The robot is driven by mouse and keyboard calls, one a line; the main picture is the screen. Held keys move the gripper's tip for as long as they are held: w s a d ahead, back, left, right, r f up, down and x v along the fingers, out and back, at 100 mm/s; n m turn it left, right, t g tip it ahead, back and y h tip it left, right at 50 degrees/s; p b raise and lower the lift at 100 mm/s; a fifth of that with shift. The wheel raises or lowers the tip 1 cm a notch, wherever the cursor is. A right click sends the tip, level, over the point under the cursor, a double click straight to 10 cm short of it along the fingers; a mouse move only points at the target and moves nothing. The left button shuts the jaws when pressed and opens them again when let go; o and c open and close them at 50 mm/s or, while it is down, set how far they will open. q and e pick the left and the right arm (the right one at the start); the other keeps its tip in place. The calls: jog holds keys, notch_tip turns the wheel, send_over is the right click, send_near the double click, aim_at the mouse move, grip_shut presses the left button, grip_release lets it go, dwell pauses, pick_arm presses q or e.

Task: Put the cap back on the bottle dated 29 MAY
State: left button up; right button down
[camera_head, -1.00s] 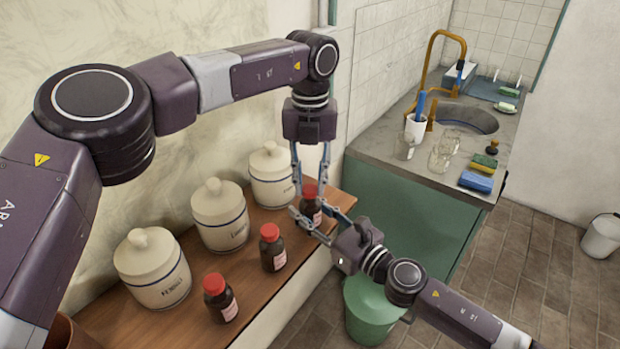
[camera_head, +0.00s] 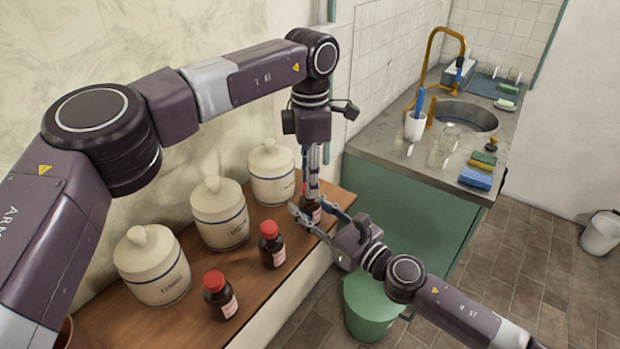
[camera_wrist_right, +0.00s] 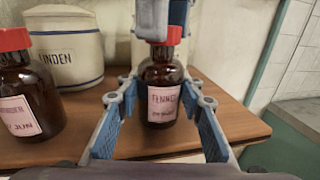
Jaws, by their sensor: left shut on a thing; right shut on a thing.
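A brown bottle (camera_wrist_right: 163,92) with a pink label, small date line too small to read, stands upright on the wooden shelf; it shows partly in the head view (camera_head: 311,211). My right gripper (camera_head: 313,217) is shut on this bottle, with its blue-padded fingers on either side in the wrist view (camera_wrist_right: 163,110). A red cap (camera_wrist_right: 174,35) sits at the bottle's mouth; whether it is seated cannot be told. My left gripper (camera_head: 312,192) points down from above and is shut on the cap, partly hiding it.
Two more red-capped brown bottles (camera_head: 272,246) (camera_head: 220,297) stand on the wooden shelf (camera_head: 185,318). Several white lidded jars (camera_head: 220,222) stand behind them along the wall. A green bucket (camera_head: 372,305) is below the shelf, and a sink counter (camera_head: 400,160) lies to the right.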

pick_arm(q)
jog(key=m, duration=0.6)
jog(key=shift+m, duration=0.4)
jog(key=m, duration=0.6)
jog(key=shift+a+m, duration=0.1)
jog(key=shift+m, duration=0.2)
jog(key=m, duration=0.6)
jog(key=shift+m, duration=0.3)
jog(key=m, duration=0.6)
jog(key=shift+m, duration=0.4)
jog(key=o, duration=0.7)
jog(key=shift+c, duration=0.2)
